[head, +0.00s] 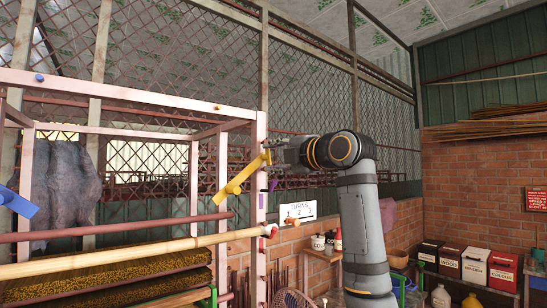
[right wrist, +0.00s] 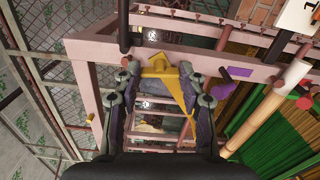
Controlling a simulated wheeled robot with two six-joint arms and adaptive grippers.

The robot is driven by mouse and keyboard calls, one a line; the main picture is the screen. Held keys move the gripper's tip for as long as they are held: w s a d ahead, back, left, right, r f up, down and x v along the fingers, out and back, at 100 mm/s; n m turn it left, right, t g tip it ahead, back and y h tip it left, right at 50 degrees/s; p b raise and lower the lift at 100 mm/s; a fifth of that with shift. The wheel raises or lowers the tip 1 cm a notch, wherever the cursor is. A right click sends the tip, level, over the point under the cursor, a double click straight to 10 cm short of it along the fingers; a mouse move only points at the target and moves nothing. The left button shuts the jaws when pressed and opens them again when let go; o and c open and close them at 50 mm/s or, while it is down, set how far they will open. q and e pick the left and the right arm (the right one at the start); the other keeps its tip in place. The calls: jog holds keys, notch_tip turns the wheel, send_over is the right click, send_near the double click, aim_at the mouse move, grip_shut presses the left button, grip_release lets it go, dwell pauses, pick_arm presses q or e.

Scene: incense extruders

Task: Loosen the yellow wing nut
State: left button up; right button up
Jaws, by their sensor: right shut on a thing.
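The yellow wing nut (head: 243,174) sits at the pink frame's right front post (head: 258,190), with one long flat wing slanting down to the left. In the right wrist view the wing nut (right wrist: 160,68) shows between the fingertips, its long wing running down to the right. My right gripper (head: 272,155) reaches in from the right at the post and is shut on the wing nut. The fingers (right wrist: 158,80) lie on either side of its near end. My left gripper is not in view.
A long pale pole (head: 130,252) crosses below. A sign reading TURNS 1 2 3 (head: 298,211) stands right of the post. Labelled boxes (head: 475,266) line the brick wall.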

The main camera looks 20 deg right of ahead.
jog(key=shift+w+f, duration=0.1)
jog(key=shift+f, duration=0.2)
jog(key=o, duration=1.1)
jog(key=shift+s+r, duration=0.15)
jog(key=shift+s, duration=0.05)
jog(key=shift+o, duration=0.2)
jog(key=shift+r, duration=0.1)
jog(key=v, duration=1.2)
jog(key=shift+a, duration=0.1)
